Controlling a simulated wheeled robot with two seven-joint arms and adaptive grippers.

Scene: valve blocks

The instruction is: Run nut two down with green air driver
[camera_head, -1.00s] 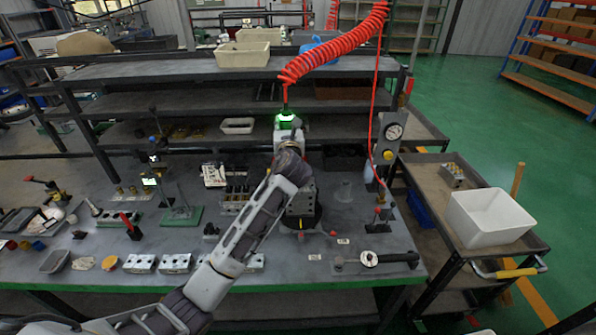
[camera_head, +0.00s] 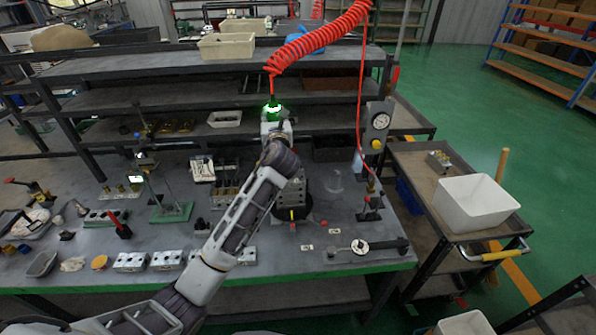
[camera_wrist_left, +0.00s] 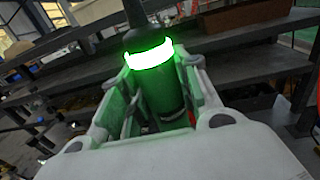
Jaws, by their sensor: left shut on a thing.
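The green air driver (camera_head: 272,109) hangs on a red coiled hose, with a lit green ring at its top. In the left wrist view the driver (camera_wrist_left: 160,98) stands between the fingers. My left gripper (camera_head: 273,124) is shut on the driver's body, above the fixture; it also fills the left wrist view (camera_wrist_left: 155,110). A grey valve block (camera_head: 294,191) stands on a dark round base behind my left arm. My arm covers part of it, and I cannot make out the nuts or the driver's lower end. My right gripper is not in view.
The red coiled hose (camera_head: 318,40) runs up to the right. A gauge post (camera_head: 377,124) stands right of the block. A torque wrench (camera_head: 365,247) lies at the front right. Several valve blocks (camera_head: 165,259) line the front. A cart with a white bin (camera_head: 478,203) is at the right.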

